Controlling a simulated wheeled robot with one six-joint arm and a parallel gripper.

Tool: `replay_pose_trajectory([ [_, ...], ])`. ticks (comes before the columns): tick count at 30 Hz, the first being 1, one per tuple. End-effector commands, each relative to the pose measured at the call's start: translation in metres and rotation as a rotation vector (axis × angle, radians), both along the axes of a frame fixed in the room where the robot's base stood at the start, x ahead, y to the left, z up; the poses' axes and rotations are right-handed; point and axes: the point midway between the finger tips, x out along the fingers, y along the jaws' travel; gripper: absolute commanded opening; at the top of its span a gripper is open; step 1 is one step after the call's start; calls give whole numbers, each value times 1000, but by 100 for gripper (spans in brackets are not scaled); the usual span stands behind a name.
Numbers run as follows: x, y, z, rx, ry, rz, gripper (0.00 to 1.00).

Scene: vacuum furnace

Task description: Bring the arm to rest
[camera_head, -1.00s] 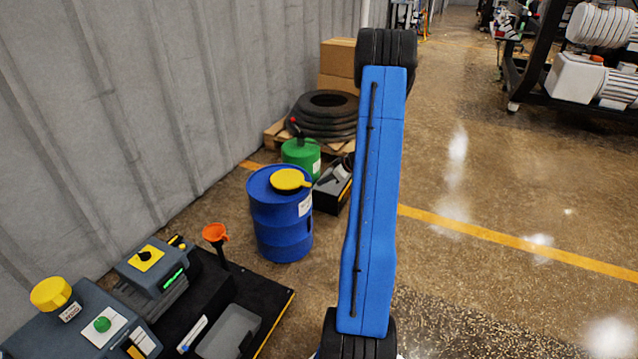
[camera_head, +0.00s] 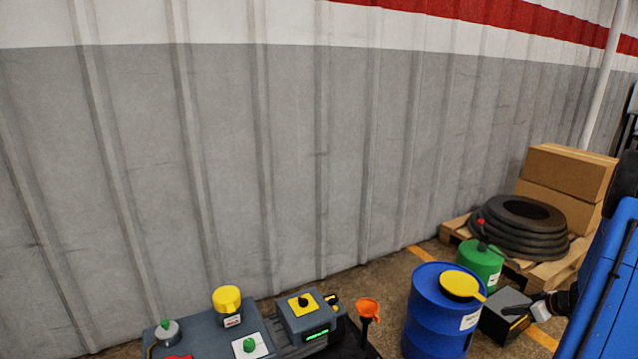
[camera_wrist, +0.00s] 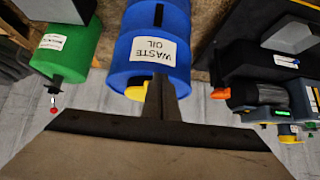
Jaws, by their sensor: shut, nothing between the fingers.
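My gripper (camera_wrist: 161,84) shows in the wrist view with its two fingers together and nothing between them. The blue waste oil drum (camera_wrist: 157,20) is beyond the fingertips; no contact can be made out. In the head view, my blue arm (camera_head: 606,285) stands at the right edge, partly cut off by the frame. The dark end of my arm shows just left of it, in front of the black box (camera_head: 503,320). The finger state is too small to tell there.
The blue drum (camera_head: 438,325) with a yellow lid and a green can (camera_head: 481,262) stand near the arm. Behind are tyres (camera_head: 515,235) and cardboard boxes (camera_head: 565,185) on a pallet. A grey wall runs behind.

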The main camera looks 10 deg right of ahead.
Motion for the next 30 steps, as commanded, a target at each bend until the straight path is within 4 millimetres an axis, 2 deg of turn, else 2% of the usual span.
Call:
replay_pose_trajectory([
  [1, 6, 16, 15, 4, 7, 13, 0],
  [6, 17, 76, 63, 42, 58, 45, 0],
  [14, 16, 168, 127, 79, 152, 72, 0],
  [23, -11, 266, 186, 86, 260, 74, 0],
  [30, -48, 332, 222, 66, 338, 48, 0],
])
